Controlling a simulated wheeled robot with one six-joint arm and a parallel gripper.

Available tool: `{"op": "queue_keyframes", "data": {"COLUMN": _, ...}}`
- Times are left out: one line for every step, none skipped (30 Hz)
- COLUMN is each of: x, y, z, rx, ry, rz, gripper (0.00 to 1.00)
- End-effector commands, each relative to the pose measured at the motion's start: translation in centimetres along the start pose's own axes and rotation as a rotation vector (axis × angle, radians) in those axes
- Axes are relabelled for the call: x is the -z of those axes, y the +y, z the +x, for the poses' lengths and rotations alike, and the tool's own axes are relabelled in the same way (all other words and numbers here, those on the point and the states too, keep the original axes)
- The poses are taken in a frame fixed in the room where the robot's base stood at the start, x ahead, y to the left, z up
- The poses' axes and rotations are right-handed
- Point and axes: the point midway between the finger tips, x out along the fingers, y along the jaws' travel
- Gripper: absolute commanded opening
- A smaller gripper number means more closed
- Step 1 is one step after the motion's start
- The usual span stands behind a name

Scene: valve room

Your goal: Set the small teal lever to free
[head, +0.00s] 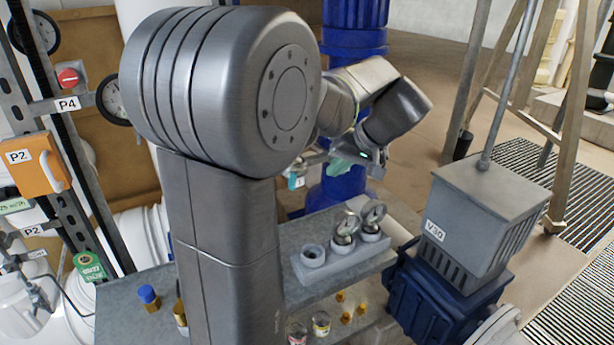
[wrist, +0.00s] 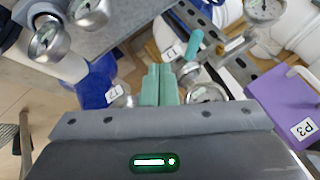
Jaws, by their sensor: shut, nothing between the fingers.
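The small teal lever (wrist: 194,44) shows in the wrist view just above and right of my fingertips, beside a metal pipe fitting and a white label. In the head view a small teal piece that looks like the same lever (head: 292,181) shows left of my gripper, partly hidden behind my arm. My gripper (wrist: 160,70) has its pale teal fingers closed together with nothing between them. In the head view my gripper (head: 338,165) hangs in front of the blue column. It looks apart from the lever; the exact gap cannot be told.
A blue column (head: 345,190) stands behind my gripper. A grey bench (head: 290,240) carries a tray with gauges (head: 345,262). A grey box marked V30 (head: 480,220) stands at right. The wrist view shows a purple panel marked P3 (wrist: 285,95) and a round gauge (wrist: 262,10).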

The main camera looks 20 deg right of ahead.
Motion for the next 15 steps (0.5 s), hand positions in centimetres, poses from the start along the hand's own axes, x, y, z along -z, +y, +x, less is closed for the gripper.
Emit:
{"op": "queue_keyframes", "data": {"x": 0.0, "y": -0.1, "z": 1.2, "rx": 0.004, "ry": -0.006, "rz": 0.0, "gripper": 0.0}}
{"op": "queue_keyframes", "data": {"x": 0.0, "y": -0.1, "z": 1.9, "rx": 0.004, "ry": -0.006, "rz": 0.0, "gripper": 0.0}}
{"op": "queue_keyframes", "data": {"x": -0.1, "y": -0.1, "z": 2.7, "rx": 0.003, "ry": -0.005, "rz": 0.0, "gripper": 0.0}}
{"op": "queue_keyframes", "data": {"x": -0.1, "y": -0.2, "z": 3.4, "rx": 0.003, "ry": -0.006, "rz": -0.001, "gripper": 0.0}}
{"op": "queue_keyframes", "data": {"x": 0.0, "y": -0.1, "z": 4.0, "rx": 0.003, "ry": -0.006, "rz": -0.001, "gripper": 0.0}}
{"op": "queue_keyframes", "data": {"x": -0.1, "y": -0.1, "z": 4.8, "rx": 0.002, "ry": -0.006, "rz": 0.0, "gripper": 0.0}}
{"op": "queue_keyframes", "data": {"x": -0.1, "y": -0.1, "z": 5.4, "rx": 0.003, "ry": -0.006, "rz": 0.0, "gripper": 0.0}}
{"op": "queue_keyframes", "data": {"x": 0.0, "y": -0.4, "z": 5.7, "rx": 0.001, "ry": -0.004, "rz": -0.002, "gripper": 0.0}}
{"op": "queue_keyframes", "data": {"x": 0.1, "y": -1.3, "z": 5.8, "rx": 0.001, "ry": -0.003, "rz": -0.004, "gripper": 0.0}}
{"op": "queue_keyframes", "data": {"x": 0.1, "y": -1.7, "z": 6.0, "rx": 0.001, "ry": -0.003, "rz": -0.004, "gripper": 0.0}}
{"op": "queue_keyframes", "data": {"x": 0.1, "y": -2.0, "z": 6.2, "rx": 0.001, "ry": -0.003, "rz": -0.003, "gripper": 0.0}}
{"op": "queue_keyframes", "data": {"x": 0.0, "y": -2.4, "z": 6.5, "rx": 0.001, "ry": -0.003, "rz": -0.002, "gripper": 0.0}}
{"op": "queue_keyframes", "data": {"x": 0.0, "y": -2.7, "z": 6.7, "rx": 0.001, "ry": -0.003, "rz": -0.002, "gripper": 0.0}}
{"op": "queue_keyframes", "data": {"x": 0.0, "y": -2.9, "z": 6.8, "rx": 0.0, "ry": -0.003, "rz": -0.002, "gripper": 0.0}}
{"op": "queue_keyframes", "data": {"x": 0.0, "y": -3.2, "z": 6.9, "rx": 0.0, "ry": -0.002, "rz": -0.002, "gripper": 0.0}}
